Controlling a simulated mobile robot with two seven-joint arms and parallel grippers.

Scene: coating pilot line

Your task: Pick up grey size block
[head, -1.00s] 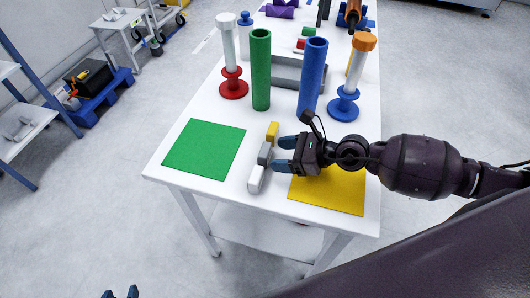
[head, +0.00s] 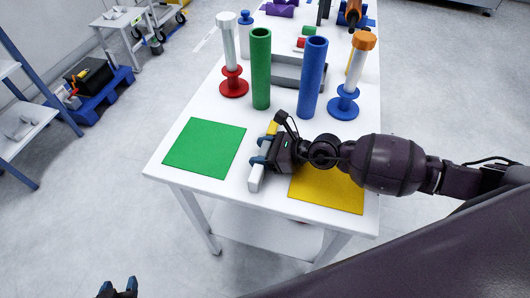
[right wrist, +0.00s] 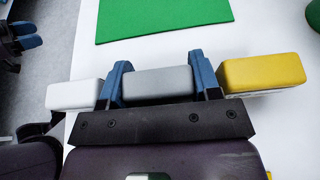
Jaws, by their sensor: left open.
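The grey size block (right wrist: 158,82) lies between the two blue fingers of my right gripper (right wrist: 162,80) in the right wrist view. The fingers appear to touch both its ends, and the block is at table level. In the head view my right gripper (head: 263,151) covers most of it. The white block (right wrist: 74,94) is close beside one finger, and the yellow block (right wrist: 262,72) is close beside the other. They also show in the head view as white block (head: 256,178) and yellow block (head: 272,128). My left gripper (head: 118,286) is open and empty, low at the bottom left, off the table.
A green mat (head: 205,147) lies left of the blocks and a yellow mat (head: 330,190) right, under my right arm. Behind stand a green tube (head: 260,70), a blue tube (head: 312,78), a red spool stand (head: 233,84) and a blue spool stand (head: 344,104).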

